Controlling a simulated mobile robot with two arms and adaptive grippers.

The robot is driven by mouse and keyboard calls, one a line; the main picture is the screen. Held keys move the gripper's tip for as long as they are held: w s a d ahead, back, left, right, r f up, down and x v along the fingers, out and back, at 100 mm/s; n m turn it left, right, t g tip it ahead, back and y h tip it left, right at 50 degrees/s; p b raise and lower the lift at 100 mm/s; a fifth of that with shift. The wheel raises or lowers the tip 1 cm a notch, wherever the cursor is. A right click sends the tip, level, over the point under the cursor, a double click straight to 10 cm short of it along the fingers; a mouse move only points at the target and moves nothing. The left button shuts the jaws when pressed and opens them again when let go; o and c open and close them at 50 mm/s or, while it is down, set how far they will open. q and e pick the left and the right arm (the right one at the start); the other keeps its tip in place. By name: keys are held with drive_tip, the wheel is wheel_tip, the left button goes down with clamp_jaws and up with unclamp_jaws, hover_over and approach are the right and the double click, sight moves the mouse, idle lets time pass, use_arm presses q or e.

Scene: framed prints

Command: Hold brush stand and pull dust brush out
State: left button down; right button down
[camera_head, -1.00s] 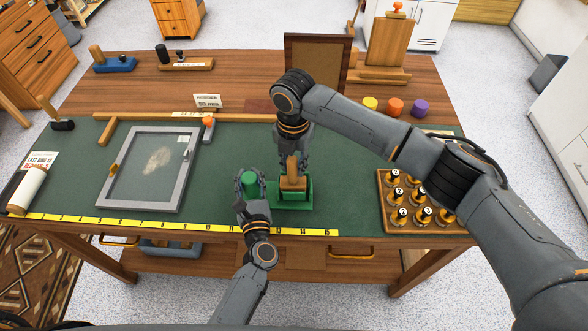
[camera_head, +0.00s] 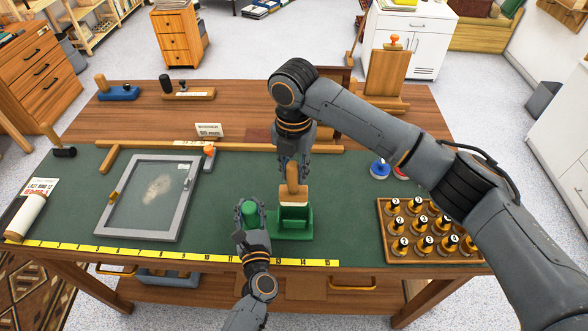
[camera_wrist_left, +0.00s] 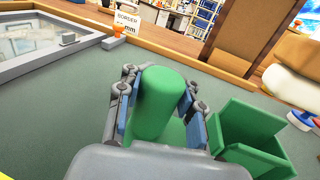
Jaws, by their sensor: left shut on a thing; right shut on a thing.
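The green brush stand (camera_head: 293,224) stands near the table's front edge; its open box also shows in the left wrist view (camera_wrist_left: 250,140). My left gripper (camera_head: 249,214) is shut around the stand's green upright post (camera_wrist_left: 156,103), left of the box. The dust brush (camera_head: 294,196) has a wooden handle and head with pale bristles. My right gripper (camera_head: 292,168) is shut on the handle from above and holds the brush upright over the box. In the left wrist view the pale bristles (camera_wrist_left: 290,88) show above the box rim, and the visible inside of the box looks empty.
A grey framed screen (camera_head: 148,198) lies left on the green mat, with a yellow ruler (camera_head: 130,255) along the front edge. A wooden tray (camera_head: 430,232) of several black-topped bottles stands at the right. A wooden bar (camera_head: 235,146) lies behind the stand.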

use_arm(q)
drive_tip(key=c, duration=0.8)
unclamp_jaws()
drive_tip(key=shift+s, duration=0.1)
